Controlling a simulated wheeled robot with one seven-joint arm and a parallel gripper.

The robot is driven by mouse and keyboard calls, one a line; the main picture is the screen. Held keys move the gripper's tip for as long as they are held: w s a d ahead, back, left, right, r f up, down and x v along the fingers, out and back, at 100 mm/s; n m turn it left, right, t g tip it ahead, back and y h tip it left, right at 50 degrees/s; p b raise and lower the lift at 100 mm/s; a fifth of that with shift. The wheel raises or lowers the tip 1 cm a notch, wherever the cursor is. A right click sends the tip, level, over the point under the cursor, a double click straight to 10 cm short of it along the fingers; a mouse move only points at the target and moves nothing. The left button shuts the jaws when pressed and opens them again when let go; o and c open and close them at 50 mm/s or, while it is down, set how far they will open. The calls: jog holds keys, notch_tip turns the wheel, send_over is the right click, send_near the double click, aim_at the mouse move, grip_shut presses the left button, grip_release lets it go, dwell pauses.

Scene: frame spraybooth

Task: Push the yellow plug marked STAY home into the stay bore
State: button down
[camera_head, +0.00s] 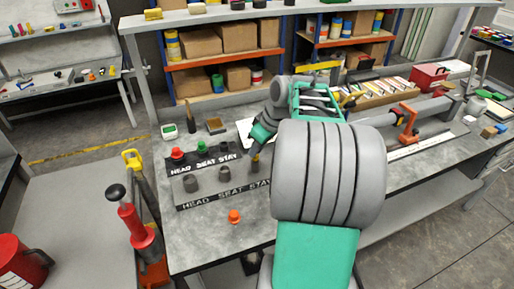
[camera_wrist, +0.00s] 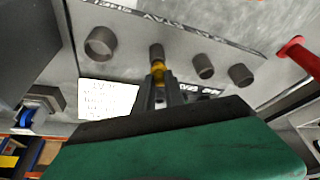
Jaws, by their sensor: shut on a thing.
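My gripper (camera_wrist: 160,86) is shut on the yellow plug (camera_wrist: 158,68). Only part of the plug shows between the fingertips, and its STAY marking is not readable. The grey stay bore (camera_wrist: 156,50) is a short upright tube directly beyond the plug in the wrist view. The plug's end appears at or against its mouth; I cannot tell whether it is inside. In the head view the stay bore (camera_head: 254,166) stands at the right of the tube row, above the STAY lettering, with my gripper (camera_head: 256,152) over it.
A red plug (camera_head: 177,153) and a green plug (camera_head: 201,146) stand on the rear labelled strip. The head bore (camera_head: 190,183) and seat bore (camera_head: 224,173) are to the left. Another wider tube (camera_wrist: 100,42) stands beside the stay bore. An orange plug (camera_head: 234,216) lies in front.

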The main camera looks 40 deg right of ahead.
jog(key=shift+f+b, duration=0.55)
jog(key=shift+f, duration=0.25)
jog(key=c, duration=1.3)
grip_release()
jog(key=v, duration=0.7)
jog(key=shift+s+d+r, duration=0.1)
jog(key=shift+s+r, duration=0.05)
jog(key=shift+r, duration=0.2)
